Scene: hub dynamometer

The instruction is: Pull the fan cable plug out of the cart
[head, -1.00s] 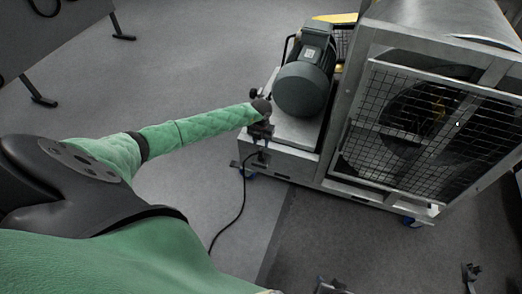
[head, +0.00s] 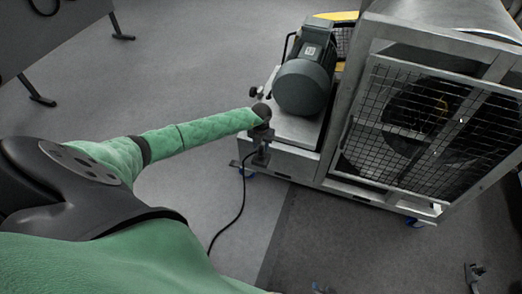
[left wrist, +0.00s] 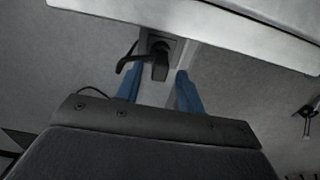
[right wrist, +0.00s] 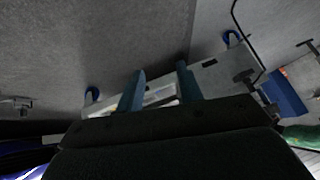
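The black fan cable plug (left wrist: 160,64) sits at a dark socket on the cart's underside edge in the left wrist view. My left gripper (left wrist: 158,88) has its blue fingers apart, one on each side of the plug, with gaps showing. In the head view my left gripper (head: 262,137) is at the cart's near left corner. The black cable (head: 241,205) hangs from there to the floor. The cart (head: 337,188) carries the motor and fan. My right gripper (right wrist: 160,88) is open and empty, with part of the cart beyond its fingers.
A grey motor (head: 305,82) stands on the cart beside a meshed fan housing (head: 425,125). Blue casters (head: 415,222) are under the cart. A dark panel on feet (head: 55,35) stands at the upper left. The floor (head: 205,75) between is clear.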

